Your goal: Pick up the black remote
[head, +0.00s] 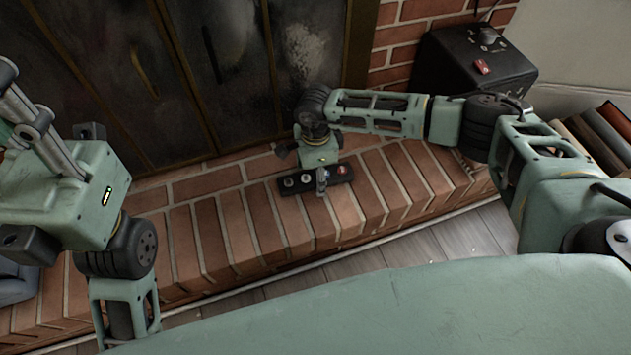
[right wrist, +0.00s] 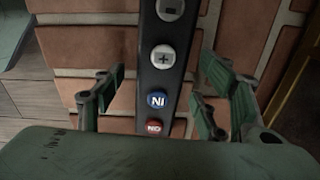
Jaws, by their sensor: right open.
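The black remote (head: 292,183) lies flat on the brick hearth in the head view, with round light buttons at its left and a red one near its right end. My right gripper (head: 322,182) is above it, pointing down, and covers part of its middle. In the right wrist view the remote (right wrist: 158,80) runs lengthwise between the spread fingers of the right gripper (right wrist: 162,85). The fingers stand on either side of it with gaps. A blue and a red button show near the palm. My left arm is at the left of the head view; its fingers are not seen.
The brick hearth (head: 250,225) is bare around the remote. A dark fireplace screen (head: 150,80) stands behind it. A black box (head: 465,65) with a red item (head: 481,67) on it is at the back right. Books (head: 605,130) are at the right edge. Wooden floor (head: 460,240) lies in front.

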